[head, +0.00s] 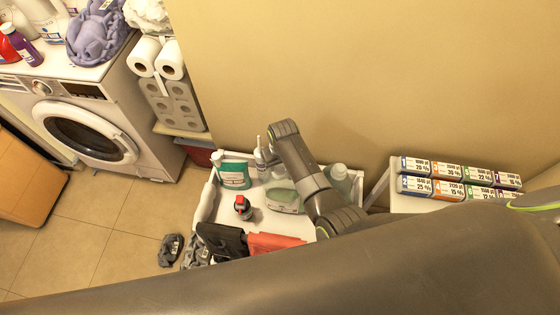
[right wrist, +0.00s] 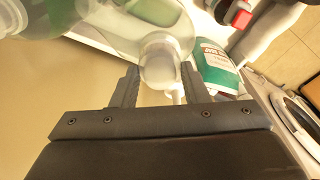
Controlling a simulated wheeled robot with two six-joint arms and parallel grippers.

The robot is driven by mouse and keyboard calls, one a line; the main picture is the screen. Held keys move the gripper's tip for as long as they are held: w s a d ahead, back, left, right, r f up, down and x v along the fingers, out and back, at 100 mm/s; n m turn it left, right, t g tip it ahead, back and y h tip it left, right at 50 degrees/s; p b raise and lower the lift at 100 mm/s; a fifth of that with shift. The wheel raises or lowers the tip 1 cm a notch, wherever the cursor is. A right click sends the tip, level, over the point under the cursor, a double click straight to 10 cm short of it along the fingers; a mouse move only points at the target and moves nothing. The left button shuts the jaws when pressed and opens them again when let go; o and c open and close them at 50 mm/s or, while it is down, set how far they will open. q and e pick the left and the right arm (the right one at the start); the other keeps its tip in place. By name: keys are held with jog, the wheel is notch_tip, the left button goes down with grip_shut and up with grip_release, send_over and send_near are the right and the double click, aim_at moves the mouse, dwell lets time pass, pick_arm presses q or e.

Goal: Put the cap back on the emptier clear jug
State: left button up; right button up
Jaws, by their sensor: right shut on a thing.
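My right gripper (right wrist: 160,78) is shut on a translucent clear cap (right wrist: 158,66), held between its two dark fingers. A clear jug (right wrist: 170,20) lies just beyond the cap in the right wrist view. I cannot tell whether the cap touches its neck. Another clear jug (right wrist: 60,14) with greenish liquid shows at the upper left there. In the head view, one clear jug (head: 338,177) stands right of my right arm and a clear, greenish-labelled jug (head: 284,200) is left of it. The arm hides the right gripper and cap there. My left gripper is not in view.
The white cart (head: 208,200) also holds a teal jug (head: 233,174), a white bottle (head: 260,160), a red-capped dark bottle (head: 243,208), and black and red items at its front. Small boxes (head: 460,180) sit on a shelf at right. The wall is close behind.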

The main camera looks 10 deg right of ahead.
jog(key=shift+f, duration=0.35)
dwell(1.1)
jog(key=o, duration=0.4)
jog(key=c, duration=0.4)
jog(key=shift+f, duration=0.1)
jog(key=shift+m+p, duration=0.4)
jog(key=shift+m, duration=0.7)
jog(key=m, duration=0.4)
jog(key=shift+h, duration=0.4)
jog(key=m, duration=0.8)
jog(key=shift+m+g+h, duration=0.3)
jog(key=shift+g, duration=0.1)
